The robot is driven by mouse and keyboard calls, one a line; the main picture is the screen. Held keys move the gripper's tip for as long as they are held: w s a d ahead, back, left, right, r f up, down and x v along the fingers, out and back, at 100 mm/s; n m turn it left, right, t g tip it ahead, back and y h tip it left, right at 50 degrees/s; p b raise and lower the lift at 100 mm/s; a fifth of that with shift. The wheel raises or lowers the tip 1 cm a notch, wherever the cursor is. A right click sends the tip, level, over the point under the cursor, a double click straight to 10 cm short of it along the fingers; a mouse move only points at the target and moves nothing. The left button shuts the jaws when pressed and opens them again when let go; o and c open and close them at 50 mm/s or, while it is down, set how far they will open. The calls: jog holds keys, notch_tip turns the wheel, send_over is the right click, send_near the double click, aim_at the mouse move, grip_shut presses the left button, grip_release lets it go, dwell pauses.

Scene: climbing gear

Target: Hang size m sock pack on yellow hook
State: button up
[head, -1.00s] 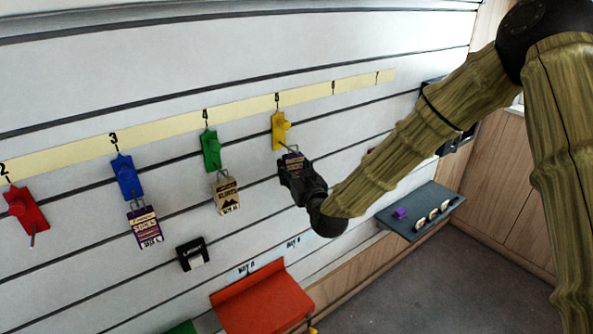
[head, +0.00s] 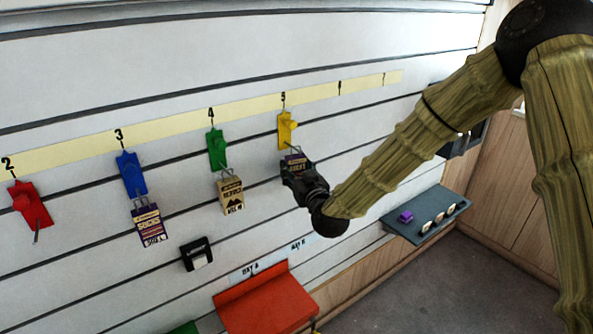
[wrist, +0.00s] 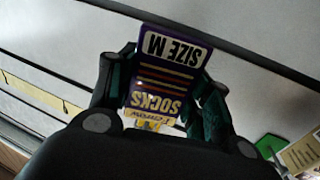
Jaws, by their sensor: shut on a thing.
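The purple size M sock pack (wrist: 168,75) is between the fingers of my gripper (wrist: 160,100) in the wrist view, its label upside down there and reading SIZE M and SOCKS. In the head view the pack (head: 295,163) shows above my gripper (head: 303,180), which is shut on it. The yellow hook (head: 286,130) is on the slatted wall under number 5, just above the pack. The pack's top is close to the hook's wire prong; I cannot tell whether the prong passes through it.
A blue hook (head: 131,174) holds a purple sock pack (head: 150,223), and a green hook (head: 217,149) holds a tan pack (head: 231,194). A red hook (head: 30,204) is bare. A red shelf (head: 265,300) is below; a grey shelf (head: 425,214) with small items is at right.

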jog(key=o, duration=1.1)
jog(key=v, duration=1.2)
jog(key=s+d+f+m+g+h, duration=0.1)
jog(key=s+d+f+g, duration=0.3)
jog(key=f, duration=0.6)
jog(key=s+d+f+g+h, duration=0.1)
jog(key=s+d+f+g, duration=0.1)
jog(key=s+f, duration=0.7)
jog(key=s+d+f+m+g+h, duration=0.1)
jog(key=s+d+f+g, duration=0.2)
jog(key=f, duration=0.9)
jog(key=s+d+f+m+g+h, duration=0.1)
jog(key=s+d+f+g, duration=0.1)
jog(key=s, duration=0.6)
jog(key=s+d+f+g+h, duration=0.1)
jog(key=s+d+f+g, duration=0.2)
jog(key=s+d+f, duration=0.2)
jog(key=s+d+f+m+g+h, duration=0.1)
jog(key=s+d+f, duration=0.3)
jog(key=s, duration=0.9)
notch_tip(320, 180, down, 3)
jog(key=shift+s+r+m+g, duration=0.15)
jog(key=shift+s+m+g, duration=0.15)
jog(key=shift+g, duration=0.6)
